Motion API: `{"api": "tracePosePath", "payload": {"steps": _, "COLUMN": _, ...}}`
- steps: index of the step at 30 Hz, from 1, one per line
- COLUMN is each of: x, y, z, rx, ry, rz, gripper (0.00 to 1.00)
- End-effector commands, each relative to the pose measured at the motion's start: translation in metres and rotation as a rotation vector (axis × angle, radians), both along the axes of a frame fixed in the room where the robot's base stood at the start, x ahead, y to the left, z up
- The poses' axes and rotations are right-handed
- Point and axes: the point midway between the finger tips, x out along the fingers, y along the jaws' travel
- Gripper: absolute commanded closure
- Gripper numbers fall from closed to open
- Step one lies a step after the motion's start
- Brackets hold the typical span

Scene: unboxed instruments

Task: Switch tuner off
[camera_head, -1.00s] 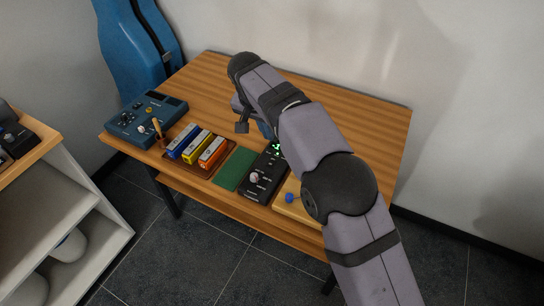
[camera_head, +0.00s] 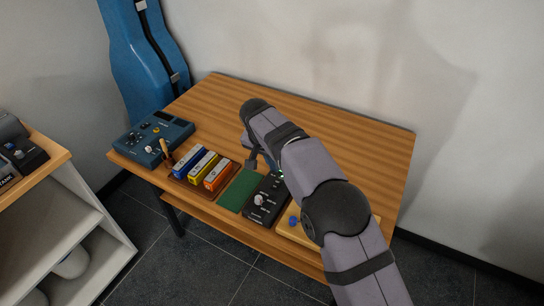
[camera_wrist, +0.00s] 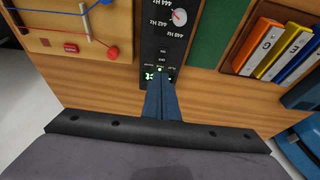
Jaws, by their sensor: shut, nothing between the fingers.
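The tuner (camera_head: 266,201) is a black box near the table's front edge, with a pale round knob and white markings. In the wrist view the tuner (camera_wrist: 158,40) shows Hz markings beside the knob (camera_wrist: 178,17), which has a red mark. Green lights (camera_wrist: 160,73) glow at its end nearest my fingers. My gripper (camera_wrist: 159,84) is shut and empty, with its blue fingertips at the lit end. Whether they touch the tuner I cannot tell. In the head view my arm hides that end and most of the fingers.
A green mat (camera_head: 239,190) and a tray (camera_head: 206,190) with blue, yellow and orange boxes lie left of the tuner. A blue device (camera_head: 150,139) stands farther left. A yellow board (camera_head: 297,232) with a blue knob is close on the right. The table's back (camera_head: 330,125) is clear.

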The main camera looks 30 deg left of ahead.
Motion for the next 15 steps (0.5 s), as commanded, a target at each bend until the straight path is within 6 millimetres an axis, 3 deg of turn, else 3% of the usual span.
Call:
{"api": "tracePosePath", "payload": {"steps": 9, "x": 0.016, "y": -0.001, "z": -0.051, "rx": -0.003, "ry": 0.001, "rz": 0.0, "gripper": 1.0}}
{"api": "tracePosePath", "payload": {"steps": 15, "x": 0.019, "y": 0.0, "z": -0.072, "rx": -0.001, "ry": 0.0, "rz": 0.001, "gripper": 1.0}}
